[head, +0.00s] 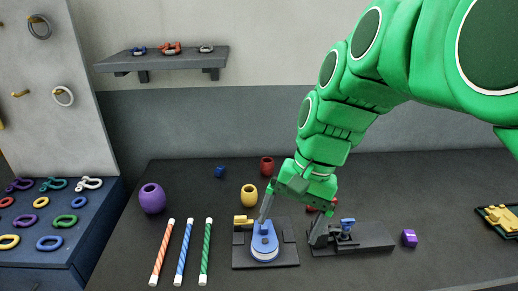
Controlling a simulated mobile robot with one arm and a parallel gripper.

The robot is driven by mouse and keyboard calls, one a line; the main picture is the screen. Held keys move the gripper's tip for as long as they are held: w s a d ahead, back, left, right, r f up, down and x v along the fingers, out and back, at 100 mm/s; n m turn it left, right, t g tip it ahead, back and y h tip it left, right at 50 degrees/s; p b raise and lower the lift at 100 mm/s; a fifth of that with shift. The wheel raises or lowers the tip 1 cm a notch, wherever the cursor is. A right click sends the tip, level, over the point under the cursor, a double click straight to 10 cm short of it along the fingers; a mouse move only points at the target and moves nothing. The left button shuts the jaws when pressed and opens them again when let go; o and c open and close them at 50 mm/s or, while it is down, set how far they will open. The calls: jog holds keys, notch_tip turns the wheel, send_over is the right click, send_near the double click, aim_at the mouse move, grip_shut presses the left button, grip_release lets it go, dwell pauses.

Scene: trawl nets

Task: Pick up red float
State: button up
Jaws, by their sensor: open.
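A red float (267,166), barrel-shaped with an open top, stands upright at the back of the dark table. My gripper (291,224) points down in front of it and to its right, its two fingers spread apart. It is apart from the red float and holds nothing that I can see. Another small red thing (310,209) shows partly behind my gripper; its shape is hidden. A yellow float (249,195) stands just left of my gripper, and a larger purple float (152,198) stands at the left of the table.
Striped orange (162,252), blue (186,252) and green (206,252) rods lie at front left. A blue device (264,242) on a dark plate and a clamp fixture (346,232) stand below my gripper. Small blue (220,171) and purple (409,238) blocks lie apart.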

jog(key=w+a+r+m+t+y, duration=0.1)
jog(key=w+a+r+m+y, duration=0.2)
jog(key=w, duration=1.1)
jog(key=w+a+m+t+y, duration=0.1)
jog(key=w+m+y, duration=0.35)
jog(key=w, duration=1.05)
jog(key=w+d+f+m+t, duration=0.1)
jog(key=w+d+m, duration=0.15)
jog(key=w, duration=0.45)
jog(key=w+d+f+m+t, duration=0.1)
jog(key=w+m, duration=0.3)
jog(key=w, duration=0.3)
jog(key=w+d+f+m+t+y, duration=0.1)
jog(key=w+d+f+m, duration=0.2)
jog(key=w, duration=0.2)
jog(key=w+d+f+m+t+y, duration=0.1)
jog(key=w+d+f+m, duration=0.1)
jog(key=w+d, duration=0.3)
send_near(264, 165)
jog(key=w+f, duration=0.1)
jog(key=w+a+f, duration=0.1)
jog(key=w, duration=0.1)
jog(key=shift+w+a+f, duration=0.3)
jog(key=shift+f, duration=0.1)
jog(key=shift+w+a+f, duration=0.1)
jog(key=shift+a+f, duration=0.2)
jog(key=shift+a, duration=0.05)
jog(key=shift+x, duration=3.55)
jog(key=shift+r, duration=0.15)
jog(key=shift+c, duration=0.3)
